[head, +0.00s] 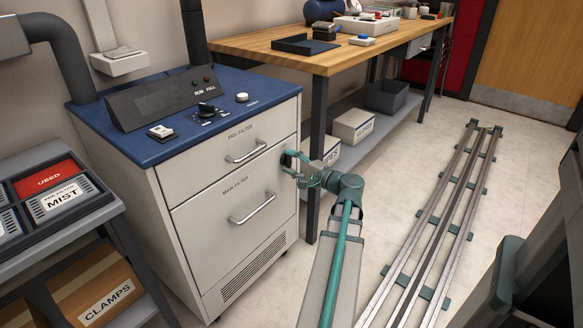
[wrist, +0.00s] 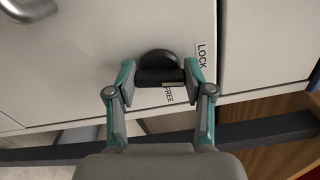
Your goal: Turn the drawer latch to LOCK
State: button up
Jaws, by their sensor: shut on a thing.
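The drawer latch is a round black knob with a raised grip bar (wrist: 158,72) on the cabinet front. In the wrist view its bar lies roughly crosswise between the two fingertips. My gripper (wrist: 160,80) is shut on it, one finger on each side. A LOCK label (wrist: 202,55) is right of the latch, and a FREE label (wrist: 168,92) is just below it, partly covered. In the head view the latch (head: 286,159) is at the right edge of the cabinet front, and my gripper (head: 296,172) partly hides it. Which label it points to I cannot tell.
The pre-filter drawer (head: 228,150) and main filter drawer (head: 240,215) look closed, with bar handles. A workbench (head: 330,60) stands behind to the right, with boxes on its lower shelf. A cart (head: 90,205) stands at the left. Floor rails (head: 440,210) run at right.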

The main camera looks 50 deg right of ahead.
jog(key=shift+f+n+b, duration=0.1)
jog(key=shift+n+b, duration=0.55)
jog(key=shift+n, duration=0.55)
jog(key=o, duration=1.2)
jog(key=shift+c, duration=0.2)
jog(key=s, duration=1.2)
jog(key=shift+a, duration=0.25)
